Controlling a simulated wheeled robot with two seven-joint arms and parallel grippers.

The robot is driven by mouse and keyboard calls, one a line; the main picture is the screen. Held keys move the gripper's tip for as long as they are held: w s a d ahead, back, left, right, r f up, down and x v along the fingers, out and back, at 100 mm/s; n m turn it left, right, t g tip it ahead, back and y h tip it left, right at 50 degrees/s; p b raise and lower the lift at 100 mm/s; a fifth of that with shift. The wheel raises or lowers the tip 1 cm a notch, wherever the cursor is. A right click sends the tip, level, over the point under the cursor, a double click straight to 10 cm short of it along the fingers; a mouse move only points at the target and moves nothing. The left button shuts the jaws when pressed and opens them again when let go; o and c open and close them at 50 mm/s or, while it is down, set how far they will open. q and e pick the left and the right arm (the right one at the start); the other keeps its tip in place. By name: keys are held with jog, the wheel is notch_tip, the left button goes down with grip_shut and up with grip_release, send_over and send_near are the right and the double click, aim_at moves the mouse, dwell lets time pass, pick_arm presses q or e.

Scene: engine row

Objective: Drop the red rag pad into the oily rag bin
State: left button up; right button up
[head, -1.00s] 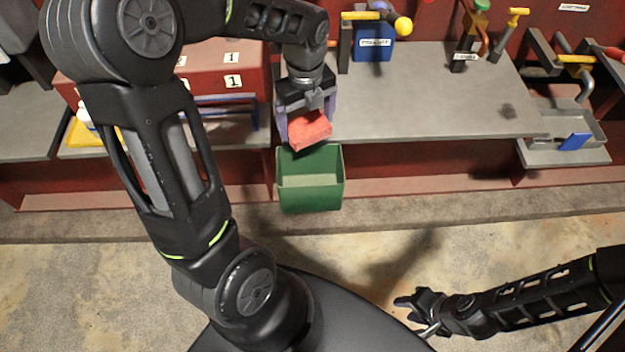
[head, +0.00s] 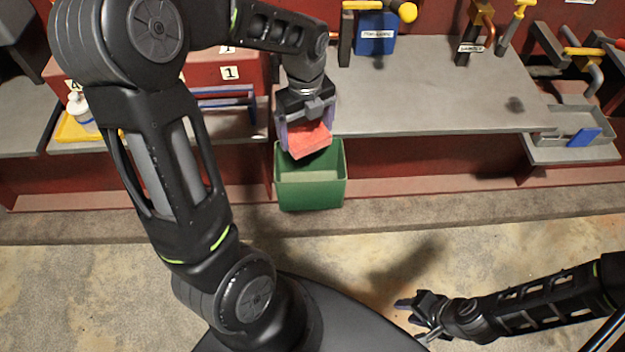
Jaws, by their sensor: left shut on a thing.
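The red rag pad (head: 309,141) is a flat red block held in my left gripper (head: 305,132), which is shut on it. The pad hangs over the back part of the open top of a green bin (head: 312,194), overlapping its back rim in the head view. The bin stands on the ledge in front of the grey bench, and its visible inside looks empty. Whether the pad's lower edge is below the rim is hard to tell. My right gripper (head: 415,313) is at the lower right, far from the bin, with its fingers apart and nothing between them.
The grey bench top (head: 430,95) lies behind the bin. A blue box (head: 376,38), yellow-handled tools and a grey tray (head: 570,128) with a blue block stand along it. A white bottle (head: 80,108) is at left. The floor in front is clear.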

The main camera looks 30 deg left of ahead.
pick_arm(q)
jog(key=o, duration=1.2)
notch_tip(320, 180, up, 8)
jog(key=shift+f, duration=0.1)
dwell(0.3)
